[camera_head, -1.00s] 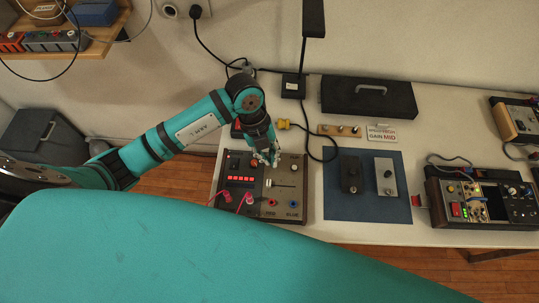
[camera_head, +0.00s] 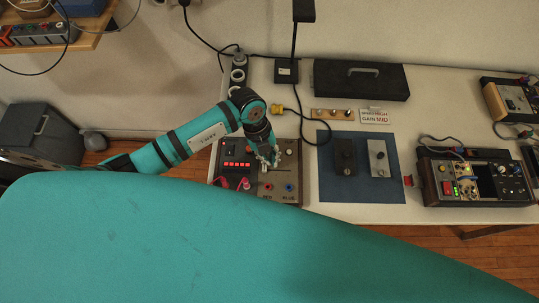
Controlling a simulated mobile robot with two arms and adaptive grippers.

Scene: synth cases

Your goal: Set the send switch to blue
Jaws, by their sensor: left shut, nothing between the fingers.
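A brown and grey panel box (camera_head: 280,198) sits at the left end of the white table. Its front edge has a red socket (camera_head: 268,187) and a blue socket (camera_head: 290,188), each with a small label below; the right label seems to read BLUE. My left gripper (camera_head: 268,166) points down over the middle of the panel, its fingers shut and empty. Whether it touches the panel I cannot tell. The send switch cannot be made out; the fingers cover part of the panel there. My right gripper is not in view.
Red leads (camera_head: 245,185) cross the panel's left part. A blue mat (camera_head: 330,190) with two small boxes lies to the right. A black lamp (camera_head: 287,70) and a black case (camera_head: 360,80) stand behind. Another instrument (camera_head: 475,180) is at the right.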

